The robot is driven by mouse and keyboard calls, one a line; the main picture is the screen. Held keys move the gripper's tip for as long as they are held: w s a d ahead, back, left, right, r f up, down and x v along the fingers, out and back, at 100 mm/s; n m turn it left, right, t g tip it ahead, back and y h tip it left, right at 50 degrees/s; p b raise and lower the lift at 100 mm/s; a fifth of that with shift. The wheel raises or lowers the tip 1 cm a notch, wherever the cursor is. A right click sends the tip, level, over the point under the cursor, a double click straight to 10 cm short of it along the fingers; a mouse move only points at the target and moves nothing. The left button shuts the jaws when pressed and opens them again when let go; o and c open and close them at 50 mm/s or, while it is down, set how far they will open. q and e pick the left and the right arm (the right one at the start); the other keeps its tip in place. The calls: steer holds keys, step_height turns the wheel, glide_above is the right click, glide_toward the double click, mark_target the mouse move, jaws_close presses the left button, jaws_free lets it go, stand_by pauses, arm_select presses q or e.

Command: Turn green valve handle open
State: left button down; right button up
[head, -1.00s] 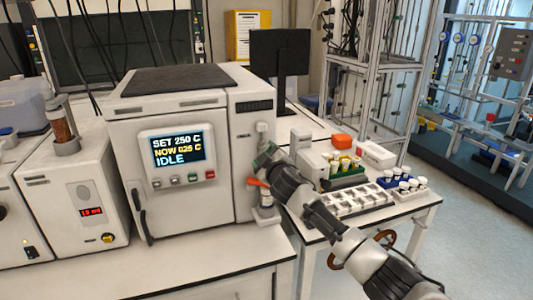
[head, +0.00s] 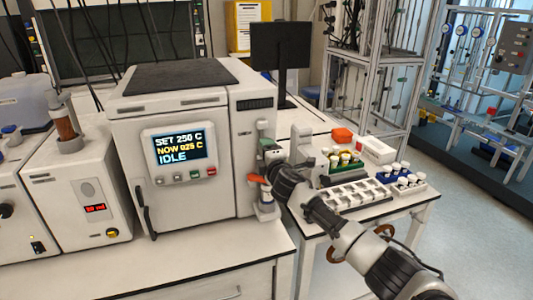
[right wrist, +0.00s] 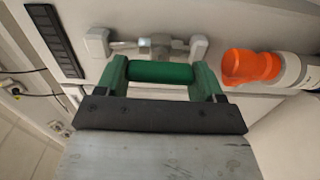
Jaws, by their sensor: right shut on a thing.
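The green valve handle (right wrist: 160,72) is a short green bar lying crosswise between the two fingers of my right gripper (right wrist: 160,80) in the right wrist view. The gripper is shut on it. A grey metal valve fitting (right wrist: 150,47) shows just behind the handle. In the head view my right gripper (head: 270,153) is at the right front side of the white reactor oven (head: 180,165), and it hides most of the handle. My left gripper is not in view.
An orange-capped part (right wrist: 250,66) sits close to the right of the handle; its orange top (head: 257,179) also shows below the gripper in the head view. A side table (head: 410,202) with vial racks stands to the right. The bench front is clear.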

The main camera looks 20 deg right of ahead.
steer(key=shift+f, duration=0.1)
stand_by(0.5)
steer(key=o, duration=0.9)
steer(key=shift+o, duration=0.2)
steer(key=s+b, duration=0.1)
steer(key=s, duration=0.9)
steer(key=shift+s+d, duration=0.2)
steer(key=shift+s, duration=0.2)
